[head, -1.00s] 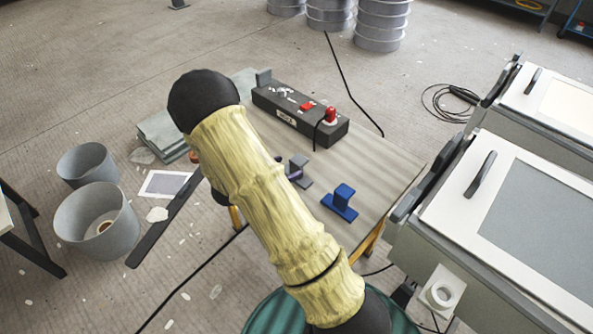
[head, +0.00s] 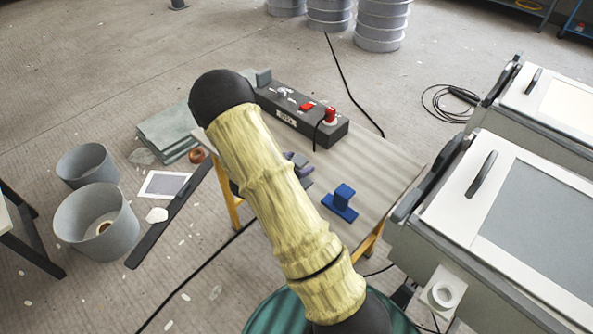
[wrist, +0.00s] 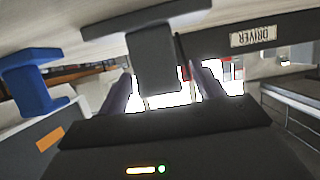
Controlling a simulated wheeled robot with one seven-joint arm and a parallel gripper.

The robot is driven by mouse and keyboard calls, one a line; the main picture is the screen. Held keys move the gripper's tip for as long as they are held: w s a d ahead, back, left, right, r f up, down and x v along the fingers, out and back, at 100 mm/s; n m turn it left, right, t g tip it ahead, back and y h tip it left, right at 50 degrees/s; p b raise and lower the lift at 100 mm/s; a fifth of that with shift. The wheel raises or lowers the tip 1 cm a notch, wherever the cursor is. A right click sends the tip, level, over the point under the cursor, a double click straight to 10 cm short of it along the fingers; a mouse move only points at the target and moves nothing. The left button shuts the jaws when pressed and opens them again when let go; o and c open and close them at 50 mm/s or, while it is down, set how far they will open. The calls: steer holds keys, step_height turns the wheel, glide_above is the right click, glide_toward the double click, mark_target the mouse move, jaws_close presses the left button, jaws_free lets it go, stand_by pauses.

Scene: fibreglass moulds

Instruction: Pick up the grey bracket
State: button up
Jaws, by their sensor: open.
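The grey bracket (wrist: 155,62) appears in the wrist view as a wide flange with an upright block, which lies between the two purple fingers of my gripper (wrist: 163,84). The fingers are apart, one on each side of the block; I cannot tell if either touches it. In the head view the bracket (head: 307,184) is mostly hidden behind my arm and gripper (head: 300,164) on the wooden table (head: 375,165).
A blue bracket (head: 341,202) stands close by on the table, also at left in the wrist view (wrist: 30,82). A dark driver box (head: 325,132) with a red knob lies at the back. White-topped cabinets (head: 520,190) stand at right.

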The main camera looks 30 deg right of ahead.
mark_target(297, 161)
steer(key=c, duration=1.1)
step_height(297, 161, up, 10)
steer(key=shift+p, duration=0.8)
